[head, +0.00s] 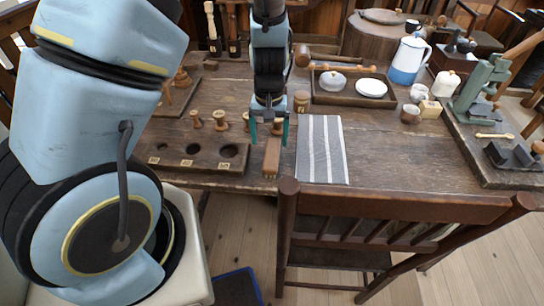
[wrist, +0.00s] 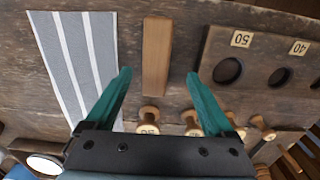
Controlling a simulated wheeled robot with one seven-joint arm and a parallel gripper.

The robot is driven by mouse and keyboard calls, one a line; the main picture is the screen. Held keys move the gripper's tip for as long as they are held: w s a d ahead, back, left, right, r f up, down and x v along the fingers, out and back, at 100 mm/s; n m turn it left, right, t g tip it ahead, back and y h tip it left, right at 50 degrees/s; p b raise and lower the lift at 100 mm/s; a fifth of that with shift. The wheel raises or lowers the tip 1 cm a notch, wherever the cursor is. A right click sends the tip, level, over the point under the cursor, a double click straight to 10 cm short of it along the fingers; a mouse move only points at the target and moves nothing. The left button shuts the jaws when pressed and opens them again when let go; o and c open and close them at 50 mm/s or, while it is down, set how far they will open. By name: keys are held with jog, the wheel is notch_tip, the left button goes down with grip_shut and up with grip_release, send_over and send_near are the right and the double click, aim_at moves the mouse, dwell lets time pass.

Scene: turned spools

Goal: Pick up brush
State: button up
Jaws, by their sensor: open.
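The brush (head: 271,158) looks like a long, plain wooden bar lying on the table near its front edge. It also shows in the wrist view (wrist: 156,56), lying lengthwise ahead of my gripper. My gripper (head: 269,132) is open above the table, at the far end of the brush in the head view. In the wrist view the teal fingers of my gripper (wrist: 158,74) stand on either side of the brush's near end, with a gap at each side. The fingers do not visibly touch it. No bristles can be made out.
A striped grey cloth (head: 322,150) lies close right of the brush. A wooden board with numbered holes (head: 205,158) is at the left, with several turned spools (head: 220,121) behind it. A chair (head: 400,208) stands at the table's front. A tray (head: 345,98) holds white lidded ware.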

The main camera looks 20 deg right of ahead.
aim_at(272, 152)
jog(key=shift+s+d+f+p, duration=0.15)
jog(key=shift+f+p, duration=0.25)
jog(key=shift+f, duration=0.9)
jog(key=shift+d+f+p, duration=0.15)
jog(key=shift+f+p, duration=0.25)
jog(key=shift+f, duration=0.9)
grip_shut()
